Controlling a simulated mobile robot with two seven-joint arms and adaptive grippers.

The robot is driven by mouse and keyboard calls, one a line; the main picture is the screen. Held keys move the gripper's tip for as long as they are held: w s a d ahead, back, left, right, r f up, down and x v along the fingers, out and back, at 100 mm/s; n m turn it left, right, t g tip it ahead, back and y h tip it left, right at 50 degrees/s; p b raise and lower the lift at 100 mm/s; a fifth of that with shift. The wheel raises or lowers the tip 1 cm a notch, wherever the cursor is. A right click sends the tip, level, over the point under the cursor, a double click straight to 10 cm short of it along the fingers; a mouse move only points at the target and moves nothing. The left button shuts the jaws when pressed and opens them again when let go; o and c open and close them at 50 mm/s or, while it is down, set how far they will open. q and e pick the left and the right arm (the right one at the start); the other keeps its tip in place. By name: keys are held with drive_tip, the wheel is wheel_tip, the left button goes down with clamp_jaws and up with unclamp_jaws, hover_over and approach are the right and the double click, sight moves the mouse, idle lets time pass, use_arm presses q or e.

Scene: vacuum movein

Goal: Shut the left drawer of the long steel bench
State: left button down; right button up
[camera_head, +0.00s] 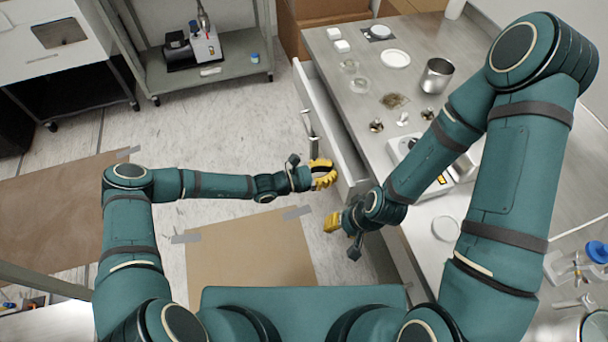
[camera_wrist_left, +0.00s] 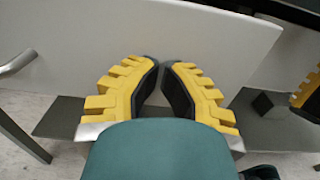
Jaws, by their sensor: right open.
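The long steel bench (camera_head: 425,62) runs along the right in the head view. Its left drawer (camera_head: 318,98) is pulled out from the bench, with a gap showing behind its white front. A metal bar handle (camera_head: 309,124) is on that front and shows at the left of the left wrist view (camera_wrist_left: 18,62). My left gripper (camera_head: 324,173) is at the near end of the drawer front. In the left wrist view its yellow fingers (camera_wrist_left: 160,65) are together at the tips, with nothing between them, facing the white panel (camera_wrist_left: 190,32); contact is unclear. My right gripper (camera_head: 333,222) is open, nearer me beside the bench.
Dishes, a metal beaker (camera_head: 437,75) and a white balance (camera_head: 405,145) stand on the bench. A grey wheeled cart (camera_head: 230,72) is at the back. Cardboard (camera_head: 245,262) is taped to the floor. The floor left of the drawer is clear.

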use_arm(q)
drive_tip(key=x, duration=0.6)
drive_tip(key=shift+d, duration=0.2)
drive_tip(key=shift+w+d, duration=0.1)
drive_tip(key=shift+d, duration=0.15)
drive_tip(key=shift+r, duration=0.1)
drive_tip(key=shift+a, duration=0.15)
drive_tip(key=p+v, duration=0.1)
drive_tip(key=v, duration=1.2)
drive_tip(key=shift+a, duration=0.4)
